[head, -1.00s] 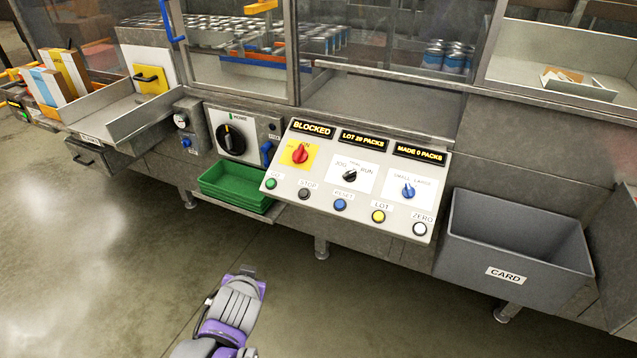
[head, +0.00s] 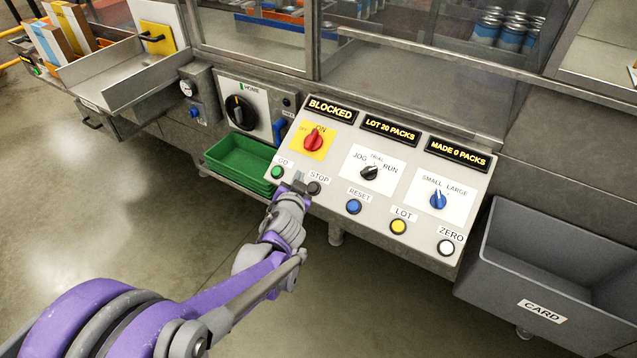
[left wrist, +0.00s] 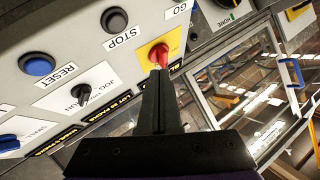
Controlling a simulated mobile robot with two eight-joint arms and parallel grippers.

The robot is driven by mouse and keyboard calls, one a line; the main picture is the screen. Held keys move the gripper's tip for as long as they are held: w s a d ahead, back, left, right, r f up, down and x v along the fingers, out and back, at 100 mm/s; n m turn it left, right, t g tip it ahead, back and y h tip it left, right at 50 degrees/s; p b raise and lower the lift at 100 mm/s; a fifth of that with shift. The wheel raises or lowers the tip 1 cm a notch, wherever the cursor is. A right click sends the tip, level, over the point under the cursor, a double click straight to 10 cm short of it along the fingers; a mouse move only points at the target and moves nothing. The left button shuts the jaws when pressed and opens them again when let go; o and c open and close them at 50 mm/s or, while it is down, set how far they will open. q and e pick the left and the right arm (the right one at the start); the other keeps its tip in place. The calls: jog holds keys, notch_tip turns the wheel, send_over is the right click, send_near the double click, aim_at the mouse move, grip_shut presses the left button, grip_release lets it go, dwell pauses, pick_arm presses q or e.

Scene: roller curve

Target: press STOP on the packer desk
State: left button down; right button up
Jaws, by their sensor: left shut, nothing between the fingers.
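The packer desk (head: 385,225) is a sloped pale panel with several buttons and knobs. The STOP button (head: 314,188) is dark grey and round, beside its STOP label; it also shows in the left wrist view (left wrist: 115,20). My left gripper (head: 299,180) is shut and empty, its tip just left of the STOP button in the head view, between it and the green GO button (head: 278,172). I cannot tell whether it touches the panel. In the left wrist view the shut fingers (left wrist: 158,72) overlap the red ON/OFF knob (left wrist: 158,53). My right gripper is not in view.
Blue RESET (head: 353,206), yellow LOT (head: 399,227) and white ZERO (head: 445,247) buttons lie along the lower panel. A green tray (head: 238,160) is left of the desk, a grey CARD bin (head: 530,285) right. The display (head: 331,108) reads BLOCKED.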

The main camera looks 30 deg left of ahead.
aim_at(308, 188)
pick_arm(q)
jog(key=shift+s, duration=0.2)
jog(key=shift+w+d+f+b, duration=0.1)
jog(key=shift+w+f+b, duration=0.75)
jog(key=shift+f, duration=0.4)
jog(key=shift+w+f+b, duration=0.7)
jog(key=shift+f+b, duration=0.3)
jog(key=shift+f, duration=0.3)
jog(key=shift+w+d+f+b, duration=0.1)
jog(key=shift+w+f+b, duration=0.75)
jog(key=shift+f, duration=0.4)
jog(key=shift+f, duration=0.1)
jog(key=shift+w+f, duration=0.1)
jog(key=shift+f, duration=0.15)
jog(key=shift+w+f+b, duration=0.2)
jog(key=shift+f+b, duration=0.2)
jog(key=shift+r, duration=0.1)
jog(key=shift+s+r+p, duration=0.4)
jog(key=shift+r+p, duration=0.2)
jog(key=shift+r, duration=0.05)
